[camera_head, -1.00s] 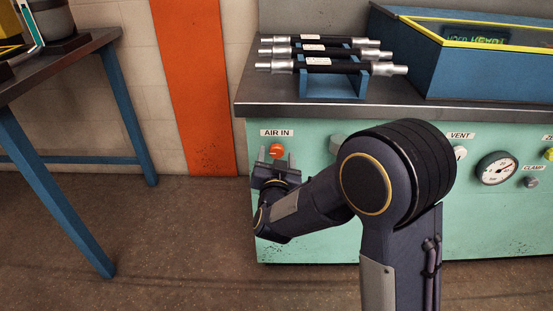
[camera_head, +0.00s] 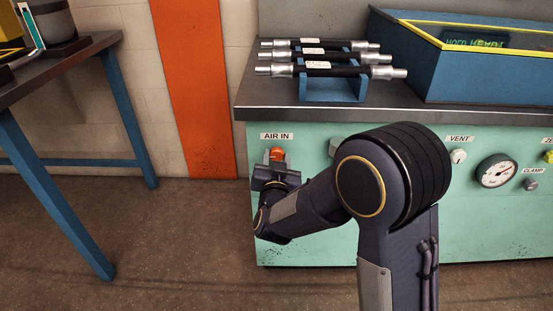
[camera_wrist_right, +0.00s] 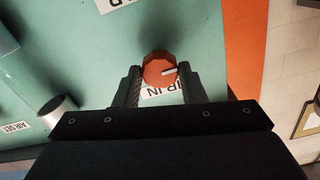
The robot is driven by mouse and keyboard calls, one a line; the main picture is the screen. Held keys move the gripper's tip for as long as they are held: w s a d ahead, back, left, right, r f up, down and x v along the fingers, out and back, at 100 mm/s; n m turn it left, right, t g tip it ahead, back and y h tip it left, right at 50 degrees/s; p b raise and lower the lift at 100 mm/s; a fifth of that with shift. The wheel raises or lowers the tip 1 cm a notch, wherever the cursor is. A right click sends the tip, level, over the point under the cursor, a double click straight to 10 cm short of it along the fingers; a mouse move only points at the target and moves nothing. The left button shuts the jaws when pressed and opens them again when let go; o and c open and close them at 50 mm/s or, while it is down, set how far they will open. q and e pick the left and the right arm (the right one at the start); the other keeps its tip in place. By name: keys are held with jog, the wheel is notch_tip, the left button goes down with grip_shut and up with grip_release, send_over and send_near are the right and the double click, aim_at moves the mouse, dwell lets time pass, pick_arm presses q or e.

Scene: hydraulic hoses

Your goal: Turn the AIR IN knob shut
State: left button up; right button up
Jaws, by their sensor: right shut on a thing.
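The orange AIR IN knob (camera_head: 277,154) sits on the green front panel (camera_head: 330,230) of the bench, just under its white AIR IN label (camera_head: 277,136). My right gripper (camera_head: 276,158) is at the knob, with its fingers on either side of it. In the right wrist view the knob (camera_wrist_right: 160,69) lies between the two fingertips (camera_wrist_right: 159,72), and a white mark on its face points to the right. The right gripper is shut on the knob. Part of the AIR IN label shows upside down below the knob there. My left gripper is not in view.
Hoses (camera_head: 331,69) lie on a blue rack on the bench top (camera_head: 440,115). A grey AIR SET knob (camera_wrist_right: 58,108) is left of the gripper in the wrist view.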

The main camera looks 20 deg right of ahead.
jog(key=n+p, duration=0.2)
jog(key=n, duration=0.1)
jog(key=shift+r+n+p, duration=0.1)
jog(key=shift+n+p, duration=0.2)
jog(key=shift+p, duration=0.05)
jog(key=n+p, duration=0.3)
jog(key=n, duration=0.2)
jog(key=shift+a, duration=0.1)
jog(key=n+p, duration=0.3)
jog(key=n, duration=0.2)
jog(key=shift+f+n+p, duration=0.2)
jog(key=shift+n+p, duration=0.8)
jog(key=shift+n, duration=0.9)
jog(key=o, duration=1)
